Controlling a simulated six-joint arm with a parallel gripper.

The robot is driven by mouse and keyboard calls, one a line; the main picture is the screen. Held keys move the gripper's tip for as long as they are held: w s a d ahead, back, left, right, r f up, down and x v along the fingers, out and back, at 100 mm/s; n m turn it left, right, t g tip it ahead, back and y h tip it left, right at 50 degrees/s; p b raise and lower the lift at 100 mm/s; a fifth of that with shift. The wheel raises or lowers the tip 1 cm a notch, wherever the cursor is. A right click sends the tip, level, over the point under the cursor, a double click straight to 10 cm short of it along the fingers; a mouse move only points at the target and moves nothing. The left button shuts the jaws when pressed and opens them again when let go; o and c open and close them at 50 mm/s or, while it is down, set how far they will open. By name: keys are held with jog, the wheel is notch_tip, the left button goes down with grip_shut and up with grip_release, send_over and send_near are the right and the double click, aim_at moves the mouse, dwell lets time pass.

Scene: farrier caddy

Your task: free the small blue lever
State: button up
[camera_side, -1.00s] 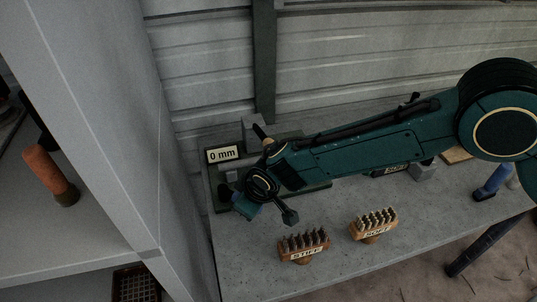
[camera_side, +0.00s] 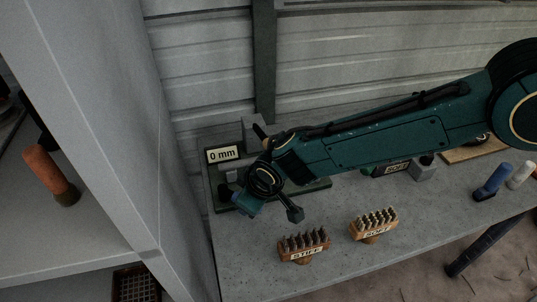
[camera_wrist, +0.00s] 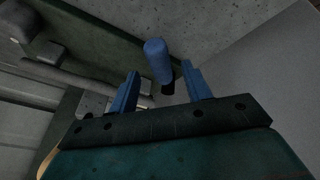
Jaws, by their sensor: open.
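The small blue lever (camera_wrist: 157,58) shows in the wrist view as a rounded blue handle with a dark lower end. My gripper (camera_wrist: 160,70) is open, with one blue finger on each side of the lever. Gaps show on both sides, so the fingers appear apart from it; depth is hard to judge. In the side view my gripper (camera_side: 247,207) is low at the left end of the dark green base plate (camera_side: 318,185). The lever cannot be made out surely there, as my wrist covers much of that area.
A "0 mm" sign (camera_side: 223,155) and a grey block (camera_side: 252,133) stand behind my wrist. Brushes marked STIFF (camera_side: 303,246) and SOFT (camera_side: 374,224) lie in front. A grey cabinet wall (camera_side: 135,180) is close on the left. Blue (camera_side: 492,181) and white (camera_side: 520,174) cylinders lie at right.

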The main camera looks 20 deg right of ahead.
jog(key=v, duration=1)
jog(key=shift+s+r, duration=0.15)
jog(key=shift+r, duration=0.2)
jog(key=s+d+r+m, duration=0.2)
jog(key=d+r, duration=0.6)
jog(key=d, duration=0.4)
jog(key=s+d+r+m, duration=0.2)
jog(key=d+r, duration=0.5)
jog(key=d, duration=0.5)
jog(key=s+d+r+m+h, duration=0.1)
jog(key=s+d+m, duration=0.4)
jog(key=s+d, duration=1)
jog(key=shift+s+d+r+t+h, duration=0.3)
jog(key=shift+s+d+t, duration=0.1)
jog(key=shift+s, duration=1.95)
